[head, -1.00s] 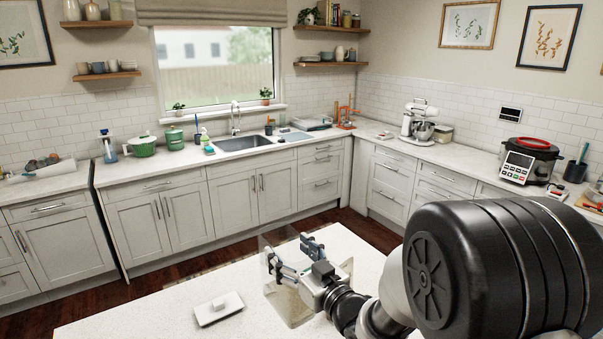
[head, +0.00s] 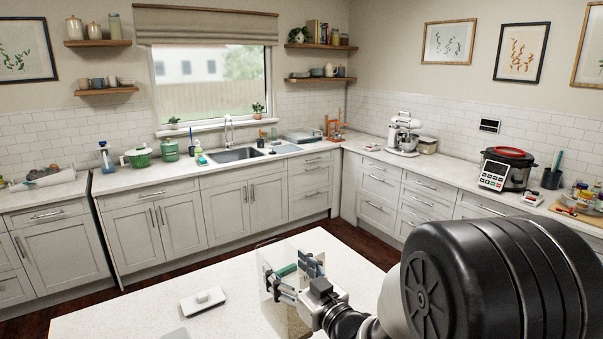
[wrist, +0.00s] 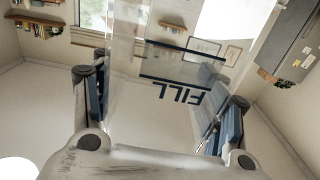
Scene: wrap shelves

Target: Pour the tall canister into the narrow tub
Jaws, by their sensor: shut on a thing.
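A clear, tall, straight-walled vessel, which I take to be the tall canister (head: 266,284), stands out from the counter at the gripper in the head view. In the wrist view the clear canister (wrist: 140,50) lies between both fingers, and dark lines and the word FILL show on or through its wall. My gripper (head: 299,272) is shut on it above the white counter; it also shows in the wrist view (wrist: 157,112). A tan patch shows low behind the clear wall; I cannot tell whether it is contents. I cannot make out the narrow tub separately.
The sink (head: 235,155), stand mixer (head: 403,135) and cooker (head: 506,168) are on the far counters.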

